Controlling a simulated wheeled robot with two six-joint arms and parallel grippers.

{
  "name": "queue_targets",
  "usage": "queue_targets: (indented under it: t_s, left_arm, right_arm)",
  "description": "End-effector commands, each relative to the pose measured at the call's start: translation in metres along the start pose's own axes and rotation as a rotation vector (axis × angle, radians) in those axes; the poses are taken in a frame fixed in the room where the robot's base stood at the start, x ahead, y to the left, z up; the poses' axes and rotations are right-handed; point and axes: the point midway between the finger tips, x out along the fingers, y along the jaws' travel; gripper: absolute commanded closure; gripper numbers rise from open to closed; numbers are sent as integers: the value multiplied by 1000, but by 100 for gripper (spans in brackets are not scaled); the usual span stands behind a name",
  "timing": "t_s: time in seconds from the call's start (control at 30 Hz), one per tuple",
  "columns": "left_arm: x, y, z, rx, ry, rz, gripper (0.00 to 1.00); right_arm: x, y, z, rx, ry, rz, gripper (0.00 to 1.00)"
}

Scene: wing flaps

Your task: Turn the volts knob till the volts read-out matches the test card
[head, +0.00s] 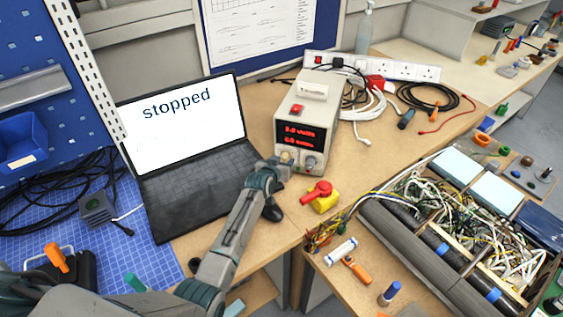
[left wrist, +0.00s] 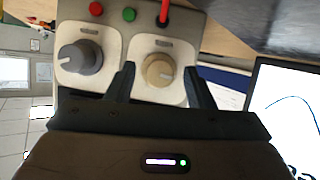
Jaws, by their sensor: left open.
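The power supply (head: 303,105) stands on the bench right of the laptop. Its red volts read-out (head: 299,130) is small and its first digit is hard to tell. My left gripper (head: 284,164) is at the supply's lower front. In the left wrist view its open fingers stand either side of a tan knob (left wrist: 158,70), with visible gaps. A grey knob (left wrist: 78,57) sits beside it; it shows in the head view too (head: 312,161). I cannot tell which knob is volts from a label. I cannot identify a test card for certain. My right gripper is not in view.
The laptop (head: 190,140) reads "stopped". A red and yellow object (head: 320,196) lies just right of my left arm. A power strip (head: 375,68) and cables are behind the supply. A wire-filled wing section (head: 440,230) fills the right.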

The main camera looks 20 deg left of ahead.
Motion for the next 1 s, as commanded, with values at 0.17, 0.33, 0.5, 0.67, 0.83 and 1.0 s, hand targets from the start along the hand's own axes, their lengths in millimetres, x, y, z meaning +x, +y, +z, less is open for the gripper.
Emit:
queue_targets:
  t_s: [0.17, 0.33, 0.5, 0.67, 0.83, 1.0]
  left_arm:
    - [0, 0, 0, 0, 0, 0, 68]
    - [0, 0, 0, 0, 0, 0, 97]
    - [0, 0, 0, 7, 0, -3, 96]
    - [0, 1, 0, 43, 0, -17, 96]
    - [0, 1, 1, 129, 1, -53, 96]
    - [1, 3, 3, 259, 1, -107, 96]
  right_arm:
    - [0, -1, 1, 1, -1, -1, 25]
    - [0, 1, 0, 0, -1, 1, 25]
    - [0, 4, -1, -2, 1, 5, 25]
    - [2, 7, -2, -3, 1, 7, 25]
    - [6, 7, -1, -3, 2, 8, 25]
    - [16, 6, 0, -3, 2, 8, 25]
